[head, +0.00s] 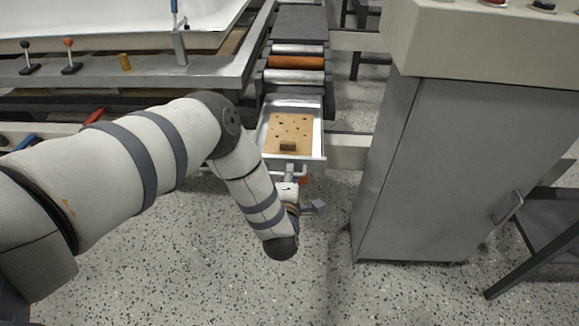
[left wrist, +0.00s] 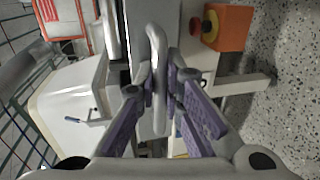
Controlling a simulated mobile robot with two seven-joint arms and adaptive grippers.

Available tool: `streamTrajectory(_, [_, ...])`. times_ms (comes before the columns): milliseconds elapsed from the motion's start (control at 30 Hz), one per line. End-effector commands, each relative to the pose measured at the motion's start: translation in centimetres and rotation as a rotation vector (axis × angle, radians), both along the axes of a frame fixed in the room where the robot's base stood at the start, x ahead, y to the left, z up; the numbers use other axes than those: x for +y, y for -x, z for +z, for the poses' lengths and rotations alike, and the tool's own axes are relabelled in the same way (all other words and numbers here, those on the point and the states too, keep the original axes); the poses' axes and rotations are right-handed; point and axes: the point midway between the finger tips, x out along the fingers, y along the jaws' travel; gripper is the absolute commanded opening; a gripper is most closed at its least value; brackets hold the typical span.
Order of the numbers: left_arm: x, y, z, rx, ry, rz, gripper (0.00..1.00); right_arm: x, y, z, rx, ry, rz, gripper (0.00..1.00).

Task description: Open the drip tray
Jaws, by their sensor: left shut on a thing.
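The drip tray (head: 319,141) is a shallow metal drawer below the rollers. It stands out from under the frame far enough to show its inside, where a tan plate with holes (head: 292,130) lies. My left gripper (head: 291,173) is at the tray's front, partly hidden by my own wrist in the head view. In the left wrist view its purple-padded fingers (left wrist: 161,88) are shut on the pale, loop-shaped tray handle (left wrist: 158,60). My right gripper is not in view.
A grey cabinet (head: 400,170) with a control panel stands to the right. Rollers (head: 296,62) lie behind the tray, and a metal bench with levers (head: 70,57) is at the left. Speckled floor (head: 190,270) is clear in front. An orange box (left wrist: 228,28) shows in the left wrist view.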

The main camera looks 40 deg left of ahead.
Motion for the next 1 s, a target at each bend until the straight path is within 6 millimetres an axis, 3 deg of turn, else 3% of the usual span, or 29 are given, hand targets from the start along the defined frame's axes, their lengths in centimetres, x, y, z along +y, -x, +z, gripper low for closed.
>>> streamTrajectory(467, [-0.2,0.3,0.0,-0.002,-0.001,0.0,0.0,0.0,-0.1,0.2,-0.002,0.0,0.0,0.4])
streamTrajectory(500, [-0.2,0.3,0.0,-0.002,-0.001,0.0,0.13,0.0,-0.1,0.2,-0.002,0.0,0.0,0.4])
streamTrajectory(600, [-0.2,0.3,0.0,-0.002,-0.001,0.0,0.3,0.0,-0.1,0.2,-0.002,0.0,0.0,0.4])
streamTrajectory(867, [-0.2,0.4,0.0,-0.001,-0.001,0.0,0.3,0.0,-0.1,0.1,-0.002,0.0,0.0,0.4])
streamTrajectory(1000, [-1.2,1.8,0.3,0.003,0.001,-0.001,0.3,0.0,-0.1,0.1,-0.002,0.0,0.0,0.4])
